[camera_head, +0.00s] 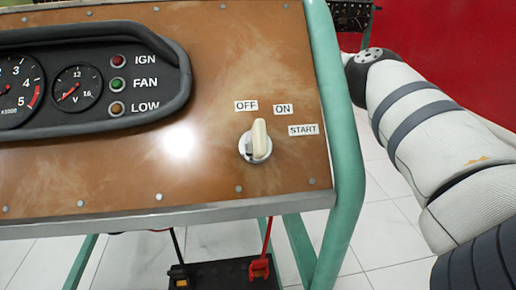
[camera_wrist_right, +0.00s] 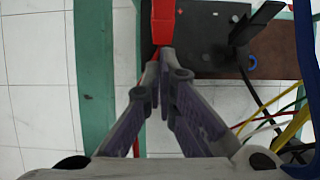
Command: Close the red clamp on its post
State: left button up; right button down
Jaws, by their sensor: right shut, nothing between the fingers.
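The red clamp (camera_head: 259,267) is on top of the black battery (camera_head: 222,278) below the panel in the head view, with a red cable rising from it. In the right wrist view a red upright part (camera_wrist_right: 163,22), apparently of this clamp, runs out of the top edge. My right gripper (camera_wrist_right: 166,52) is shut and empty, its fingertips just below the red part's lower end. I cannot tell whether they touch. The post is not clearly visible, nor can I tell how far the clamp is closed. My left gripper is out of view.
A black clamp (camera_head: 178,274) sits left of the red one. The teal frame leg (camera_head: 345,150) stands between my right arm and the panel (camera_head: 220,100), which overhangs the battery. Yellow, red and white cables (camera_wrist_right: 285,125) lie right of my right gripper.

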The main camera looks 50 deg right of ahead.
jog(key=s+a+r+p+x, duration=0.1)
jog(key=s+x, duration=0.1)
jog(key=x, duration=1)
jog(key=shift+a, duration=0.4)
